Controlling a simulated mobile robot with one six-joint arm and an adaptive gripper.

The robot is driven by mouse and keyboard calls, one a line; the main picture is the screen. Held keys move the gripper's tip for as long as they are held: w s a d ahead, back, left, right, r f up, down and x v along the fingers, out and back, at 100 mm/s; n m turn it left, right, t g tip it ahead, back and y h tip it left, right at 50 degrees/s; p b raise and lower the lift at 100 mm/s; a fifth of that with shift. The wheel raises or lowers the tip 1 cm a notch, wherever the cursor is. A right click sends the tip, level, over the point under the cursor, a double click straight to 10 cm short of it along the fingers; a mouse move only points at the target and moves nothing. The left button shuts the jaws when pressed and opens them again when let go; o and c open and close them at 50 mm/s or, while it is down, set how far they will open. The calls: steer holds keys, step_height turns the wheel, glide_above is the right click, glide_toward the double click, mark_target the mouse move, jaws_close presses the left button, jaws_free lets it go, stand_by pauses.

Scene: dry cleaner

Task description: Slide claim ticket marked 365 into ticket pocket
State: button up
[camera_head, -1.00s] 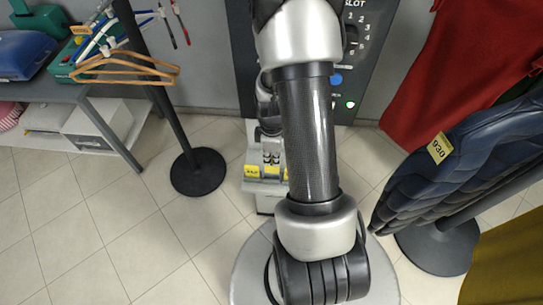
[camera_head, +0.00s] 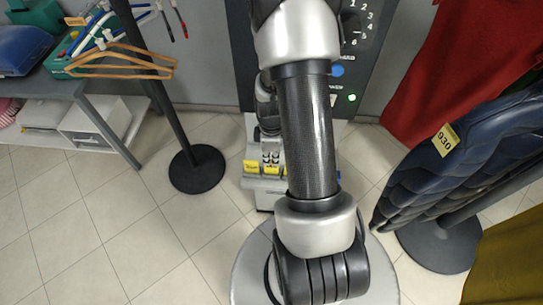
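Small yellow tickets (camera_head: 250,167) sit on a light grey stand (camera_head: 262,184) low in front of the dark panel; their numbers are too small to read, so I cannot tell which is 365. Part of my arm partly covers the stand. My gripper (camera_head: 270,130) seems to be the dark end just above the stand, mostly hidden behind my arm; its fingers cannot be made out. I cannot pick out the ticket pocket.
A dark panel (camera_head: 358,70) with number keys, a blue button and a green light stands at the back. A black rack post with a round base (camera_head: 198,170) is left, holding hangers (camera_head: 122,65). A grey table (camera_head: 60,88) is far left. Tiled floor at left is clear.

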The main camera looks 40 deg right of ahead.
steer(key=o, duration=0.4)
step_height(320, 180, up, 12)
stand_by(0.7)
steer(key=s+a+r+m+t, duration=0.3)
steer(key=a+r+m, duration=0.2)
steer(key=a+r, duration=1.05)
steer(key=s+a+r+m, duration=0.1)
steer(key=s, duration=0.1)
steer(key=s+a+r+m+t, duration=0.1)
steer(key=s+a, duration=0.1)
steer(key=s+a+r+m, duration=0.1)
steer(key=s+r, duration=0.1)
steer(key=shift+s+a+t, duration=0.15)
steer(key=shift+a+t, duration=0.15)
steer(key=shift+a, duration=0.1)
